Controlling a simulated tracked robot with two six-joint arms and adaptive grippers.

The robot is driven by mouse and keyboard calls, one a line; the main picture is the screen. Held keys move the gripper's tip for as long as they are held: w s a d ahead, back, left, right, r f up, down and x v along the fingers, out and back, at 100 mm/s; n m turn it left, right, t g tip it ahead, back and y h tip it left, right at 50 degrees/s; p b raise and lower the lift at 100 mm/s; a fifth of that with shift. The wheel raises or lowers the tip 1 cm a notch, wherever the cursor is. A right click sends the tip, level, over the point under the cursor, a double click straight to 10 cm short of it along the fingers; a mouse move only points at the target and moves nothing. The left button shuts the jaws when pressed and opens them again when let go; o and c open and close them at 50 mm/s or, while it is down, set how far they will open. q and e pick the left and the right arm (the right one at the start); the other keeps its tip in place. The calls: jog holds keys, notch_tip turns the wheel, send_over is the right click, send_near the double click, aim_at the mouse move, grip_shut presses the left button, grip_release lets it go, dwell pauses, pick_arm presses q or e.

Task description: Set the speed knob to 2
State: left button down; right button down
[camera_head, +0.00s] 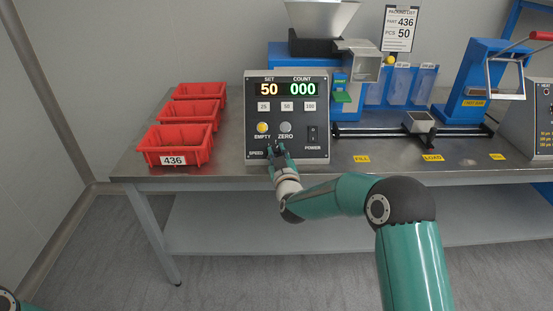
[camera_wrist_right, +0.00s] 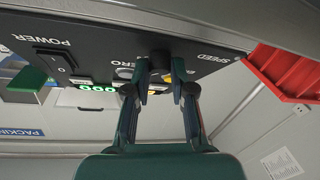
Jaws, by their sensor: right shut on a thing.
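The control panel (camera_head: 320,140) stands on the metal table and reads SET 50 and COUNT 000. The SPEED label is at its lower left. My right gripper (camera_head: 279,151) is at the panel's lower edge, beside that label, and covers most of the speed knob. In the right wrist view, which shows the panel upside down, the dark speed knob (camera_wrist_right: 159,57) sits between the fingertips of my right gripper (camera_wrist_right: 162,74), which is shut on it. The number the knob points to cannot be read. My left gripper is not in view.
Red bins (camera_head: 208,152) stand left of the panel, the front one labelled 436. Round EMPTY (camera_head: 263,127) and ZERO (camera_head: 285,127) buttons and the POWER switch (camera_head: 312,134) are close to the gripper. A rail with a small tray (camera_head: 418,122) and a blue press (camera_head: 468,90) stand to the right.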

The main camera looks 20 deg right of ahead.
jog(key=n+y, duration=0.1)
jog(key=n+y+b, duration=0.1)
jog(key=n, duration=0.1)
jog(key=n+y+b, duration=0.1)
jog(key=n, duration=0.1)
jog(key=shift+d, duration=0.25)
jog(key=n+g+y+b, duration=0.1)
jog(key=n, duration=0.1)
jog(key=shift+r+n, duration=0.1)
jog(key=shift+n, duration=0.2)
jog(key=shift+n+g+y, duration=0.5)
jog(key=shift+n+y, duration=0.3)
jog(key=shift+n, duration=0.1)
jog(key=c, duration=1)
grip_release()
jog(key=shift+r, duration=0.1)
